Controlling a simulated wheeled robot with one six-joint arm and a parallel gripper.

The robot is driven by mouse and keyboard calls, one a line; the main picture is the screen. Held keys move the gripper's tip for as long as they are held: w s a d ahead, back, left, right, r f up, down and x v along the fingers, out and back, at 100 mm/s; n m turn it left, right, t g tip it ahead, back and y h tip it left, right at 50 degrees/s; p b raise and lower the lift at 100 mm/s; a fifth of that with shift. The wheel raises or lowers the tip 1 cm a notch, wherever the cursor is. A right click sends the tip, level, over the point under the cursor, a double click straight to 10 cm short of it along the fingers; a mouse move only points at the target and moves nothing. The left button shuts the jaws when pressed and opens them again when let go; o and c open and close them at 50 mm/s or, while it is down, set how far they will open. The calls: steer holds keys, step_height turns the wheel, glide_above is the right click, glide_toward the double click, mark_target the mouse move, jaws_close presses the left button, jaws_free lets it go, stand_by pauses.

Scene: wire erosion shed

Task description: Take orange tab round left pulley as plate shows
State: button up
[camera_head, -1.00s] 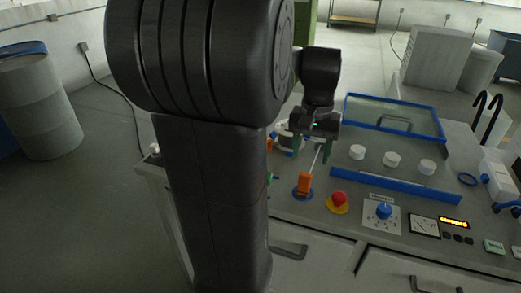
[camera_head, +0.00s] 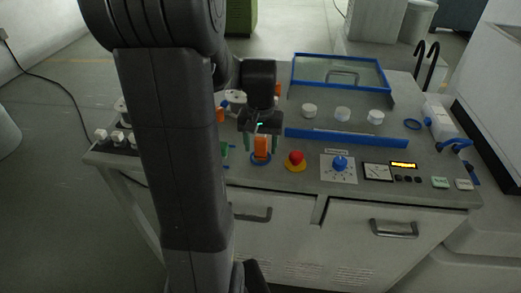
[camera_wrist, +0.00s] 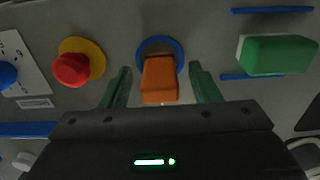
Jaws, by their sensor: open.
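The orange tab (camera_head: 261,147) stands at a blue ring (camera_head: 260,160) on the bench top, left of the red button. My gripper (camera_head: 260,142) is open with its green fingers on either side of the tab. The wrist view shows the tab (camera_wrist: 160,80) between the two fingertips (camera_wrist: 162,84), with a visible gap on each side. A white disc (camera_head: 235,97), perhaps a pulley, lies behind my gripper and is partly hidden by my arm. I cannot make out the route plate or any line from the tab.
A red button on a yellow base (camera_head: 295,160) and a blue dial (camera_head: 340,163) stand to the right. White knobs (camera_head: 342,114) stand behind a blue bar (camera_head: 345,138). A green block (camera_wrist: 277,55) lies beside the tab. A glass-panelled lid (camera_head: 340,74) is at the back.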

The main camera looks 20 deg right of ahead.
steer(key=shift+f, duration=0.85)
steer(key=c, duration=1.1)
steer(key=shift+r, duration=0.15)
